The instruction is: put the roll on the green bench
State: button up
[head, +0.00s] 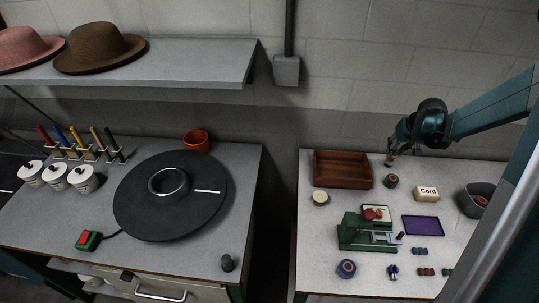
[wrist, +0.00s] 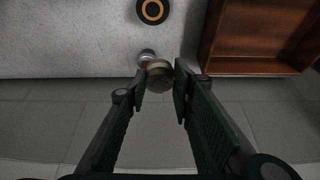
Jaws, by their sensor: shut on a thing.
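My gripper (head: 389,162) is low over the back of the right table, just behind a dark disc with an orange ring (wrist: 153,10). Its fingertips (wrist: 160,82) are shut on a small olive-tan cylinder (wrist: 160,70). A silvery, reddish end (wrist: 147,56) shows beside it. I cannot tell for sure whether this cylinder is the roll. The dark disc also shows in the head view (head: 391,181), apart from my gripper. A green bench-like device (head: 352,236) stands mid-table, in front and left of my gripper, with a framed piece and metal parts on it.
A brown wooden tray (head: 343,169) lies left of my gripper. A "Cord" box (head: 426,193), grey bowl (head: 472,203), purple mat (head: 422,225), white pot (head: 320,198) and blue roll-like piece (head: 346,269) surround the device. The left table holds a black turntable (head: 140,205).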

jog(key=w+a+f+n+b, duration=0.1)
jog(key=a+f+n, duration=0.15)
jog(key=a, duration=1.25)
notch_tip(320, 180, up, 4)
jog(key=f+n+g+y, duration=0.1)
jog(key=n+g+y, duration=0.25)
jog(key=n, duration=0.85)
send_over(243, 153)
jog(key=d, duration=0.2)
jog(key=shift+s+a+r+m+t+y, duration=0.2)
jog(key=shift+a+r+m+t+y, duration=0.05)
jog(key=shift+t+y, duration=0.2)
jog(key=shift+f, duration=3.15)
jog(key=shift+f, duration=0.1)
jog(key=shift+f, duration=1.75)
jog(key=shift+f+b, duration=0.15)
jog(key=shift+b, duration=0.2)
